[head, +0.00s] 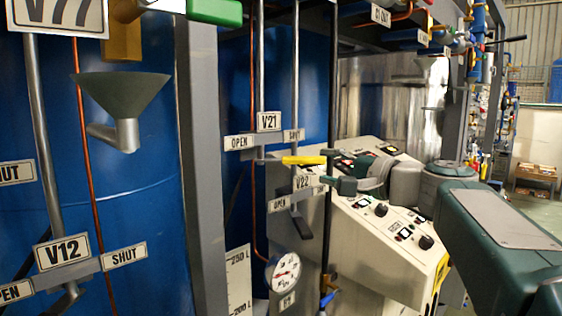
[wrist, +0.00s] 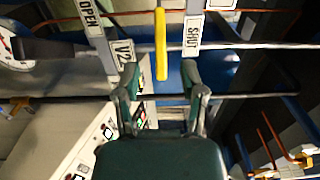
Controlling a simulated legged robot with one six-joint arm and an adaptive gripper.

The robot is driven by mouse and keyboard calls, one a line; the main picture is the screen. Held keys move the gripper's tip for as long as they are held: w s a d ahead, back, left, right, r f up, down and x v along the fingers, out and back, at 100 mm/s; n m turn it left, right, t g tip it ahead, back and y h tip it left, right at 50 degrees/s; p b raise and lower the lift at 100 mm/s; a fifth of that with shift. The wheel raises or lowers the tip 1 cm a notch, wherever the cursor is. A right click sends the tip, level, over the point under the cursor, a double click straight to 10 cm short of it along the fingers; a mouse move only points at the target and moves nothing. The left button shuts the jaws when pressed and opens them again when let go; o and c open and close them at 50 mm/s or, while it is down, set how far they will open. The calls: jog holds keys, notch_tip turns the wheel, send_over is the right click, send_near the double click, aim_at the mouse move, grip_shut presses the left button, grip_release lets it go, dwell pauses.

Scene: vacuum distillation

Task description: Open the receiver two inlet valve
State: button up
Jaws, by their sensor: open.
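A yellow valve handle (head: 304,160) sticks out sideways under the V21 plate (head: 269,121), on the SHUT label side. In the wrist view the yellow handle (wrist: 161,45) lies between an OPEN label and a SHUT label, its lower end between my fingertips. My gripper (head: 335,171) is open at the right end of the yellow handle, one finger above the other. In the wrist view my gripper (wrist: 160,74) has its fingers apart on either side of the handle, with gaps showing. The pictures do not name which valve is the receiver two inlet.
The V22 plate (head: 302,182) and its dark downward handle (head: 300,222) sit just below. A black vertical pipe (head: 329,110) passes close to my gripper. A gauge (head: 284,271) and a sloping control panel (head: 385,225) are near. A grey post (head: 200,170) stands at left.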

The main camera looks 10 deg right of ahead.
aim_at(311, 163)
jog(key=x, duration=0.4)
jog(key=d+x, duration=0.1)
jog(key=x, duration=0.1)
jog(key=shift+w, duration=0.35)
jog(key=shift+w+a, duration=0.1)
jog(key=shift+w, duration=0.05)
jog(key=shift+a, duration=0.5)
jog(key=c, duration=0.4)
jog(key=shift+d+f, duration=0.1)
jog(key=shift+d, duration=0.05)
grip_shut()
